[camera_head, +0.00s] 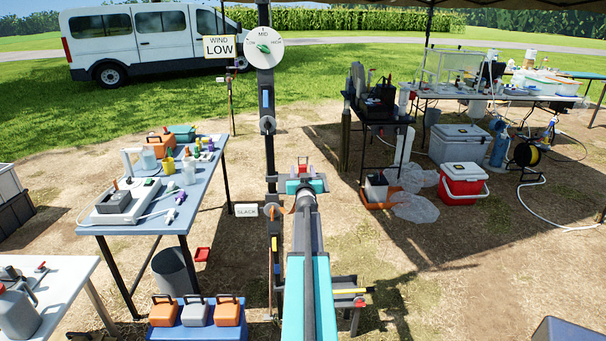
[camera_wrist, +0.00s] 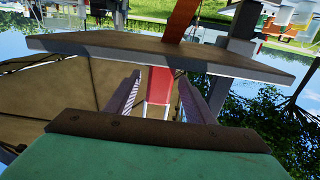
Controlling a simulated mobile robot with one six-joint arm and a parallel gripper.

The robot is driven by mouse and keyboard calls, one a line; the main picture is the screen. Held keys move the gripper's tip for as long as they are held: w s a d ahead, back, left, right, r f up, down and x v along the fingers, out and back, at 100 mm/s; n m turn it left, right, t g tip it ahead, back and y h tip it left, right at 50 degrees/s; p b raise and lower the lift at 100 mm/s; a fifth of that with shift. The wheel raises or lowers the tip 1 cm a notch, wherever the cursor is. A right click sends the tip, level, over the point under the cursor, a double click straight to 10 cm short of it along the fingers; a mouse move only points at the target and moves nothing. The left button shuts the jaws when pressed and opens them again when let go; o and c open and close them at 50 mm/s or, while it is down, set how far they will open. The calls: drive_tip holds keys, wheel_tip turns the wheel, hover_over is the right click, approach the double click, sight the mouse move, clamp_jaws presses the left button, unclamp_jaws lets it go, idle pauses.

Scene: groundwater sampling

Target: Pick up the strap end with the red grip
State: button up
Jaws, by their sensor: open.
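In the wrist view, a red grip (camera_wrist: 159,82) with a pale lower part sits between the two fingers of my gripper (camera_wrist: 158,92). The fingers are apart, with visible gaps on both sides of the grip. An orange strap (camera_wrist: 182,18) shows above a flat board (camera_wrist: 120,46) that crosses the view and hides where strap and grip meet. In the head view my gripper (camera_head: 304,184) is beside the dark upright post, with a small red part (camera_head: 303,169) at its far side. I cannot tell from there whether they touch.
The post (camera_head: 266,120) carries a round dial (camera_head: 264,49) and a SLACK sign (camera_head: 246,210) close to my arm. A blue table (camera_head: 140,222) with sampling gear stands left. A red cooler (camera_head: 462,186) stands right.

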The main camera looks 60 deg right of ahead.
clamp_jaws()
drive_tip(key=shift+r, duration=0.15)
drive_tip(key=shift+r+p, duration=3.25)
drive_tip(key=shift+r, duration=1.65)
